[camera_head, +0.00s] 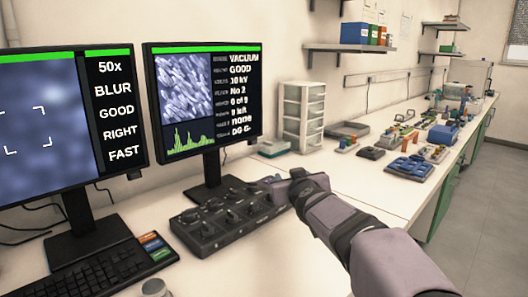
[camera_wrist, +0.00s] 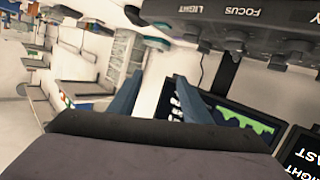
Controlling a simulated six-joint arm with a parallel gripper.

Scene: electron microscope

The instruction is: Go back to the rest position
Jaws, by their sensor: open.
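My gripper (camera_head: 283,186) is at the right end of the black control panel (camera_head: 222,222), above or beside it; I cannot tell whether they touch. In the wrist view my gripper (camera_wrist: 153,92) shows two blue-grey fingers spread apart, with nothing between them. That view is upside down, and the control panel (camera_wrist: 250,50) runs along its top right with the labels LIGHT and FOCUS. My arm reaches in from the lower right in the head view and hides the bench behind it.
Two monitors stand behind the panel: the left one (camera_head: 70,125) reads 50x, BLUR; the right one (camera_head: 205,95) reads VACUUM GOOD. A keyboard (camera_head: 95,278) is at lower left. White drawers (camera_head: 303,112) stand behind my gripper. Trays and tools (camera_head: 410,168) fill the far bench.

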